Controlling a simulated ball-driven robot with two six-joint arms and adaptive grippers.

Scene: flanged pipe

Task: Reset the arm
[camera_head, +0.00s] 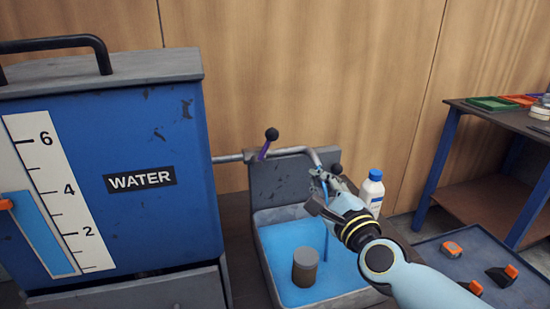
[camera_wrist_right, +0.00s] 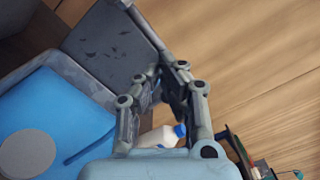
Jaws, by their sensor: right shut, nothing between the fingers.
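My right arm comes in from the lower right in the head view. Its gripper (camera_head: 322,180) is shut and empty, beside the end of the grey pipe (camera_head: 232,158). In the right wrist view the fingers (camera_wrist_right: 170,75) come together in front of the grey back panel and the wooden wall. Whether they touch the pipe or the black knob (camera_head: 336,168) beside them, I cannot tell. My left gripper is not in view.
The blue WATER tank (camera_head: 150,130) fills the left. A basin (camera_head: 262,217) of blue water holds a grey cylinder (camera_head: 305,268). A white bottle (camera_head: 371,193) stands behind my arm. A side table (camera_head: 525,122) is at right.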

